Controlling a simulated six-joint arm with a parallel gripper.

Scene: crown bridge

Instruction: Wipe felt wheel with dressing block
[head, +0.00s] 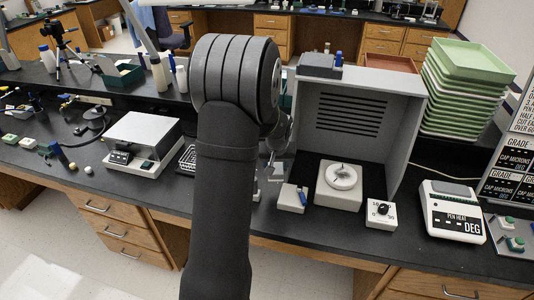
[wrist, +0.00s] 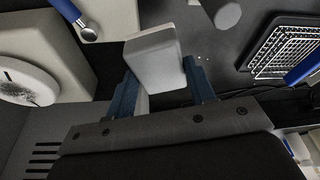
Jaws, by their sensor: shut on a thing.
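The white felt wheel (head: 342,177) lies flat on a pale square base inside a grey open-front hood. In the wrist view the wheel (wrist: 28,82) shows at the left edge, cut off by the frame, with a dark speckled patch near its lower side. My gripper (wrist: 161,86) has its blue fingers shut on a pale grey block (wrist: 153,57), which looks like the dressing block. The block is held apart from the wheel, to its right in that view. In the head view my own arm hides most of the gripper and the block cannot be made out clearly.
The grey hood (head: 408,110) walls the wheel at back and right. A small pale box (head: 292,198) with a blue-handled tool stands left of the wheel base, and a dial box (head: 381,213) stands right. A wire basket (wrist: 288,52) lies right in the wrist view.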

